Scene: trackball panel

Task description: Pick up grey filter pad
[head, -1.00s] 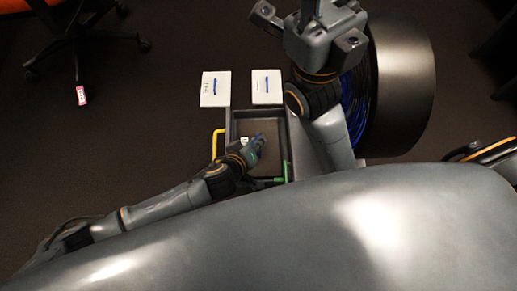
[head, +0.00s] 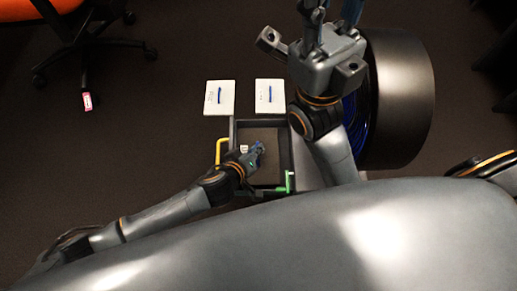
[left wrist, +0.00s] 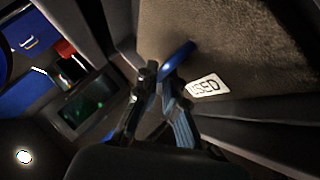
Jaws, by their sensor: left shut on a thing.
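The grey filter pad (left wrist: 225,40) lies in an open tray (head: 233,133), with a white label reading "USED" (left wrist: 207,87) and a blue tab (left wrist: 178,55). In the head view the pad (head: 268,134) shows as a dark grey-brown surface inside the tray. My left gripper (head: 259,150) reaches into the tray from the left. In the left wrist view its fingertips (left wrist: 160,78) are shut on the pad's blue tab. Whether the pad is lifted off the tray floor cannot be told. My right gripper (head: 328,12) is raised at the top, cut by the frame edge.
Two white pads (head: 220,97) and (head: 270,96) with blue tabs lie beyond the tray. A yellow handle (head: 218,150) is at the tray's left, a green piece (head: 288,183) at its near right corner. A large black drum (head: 402,95) stands right. An orange chair (head: 75,35) is far left.

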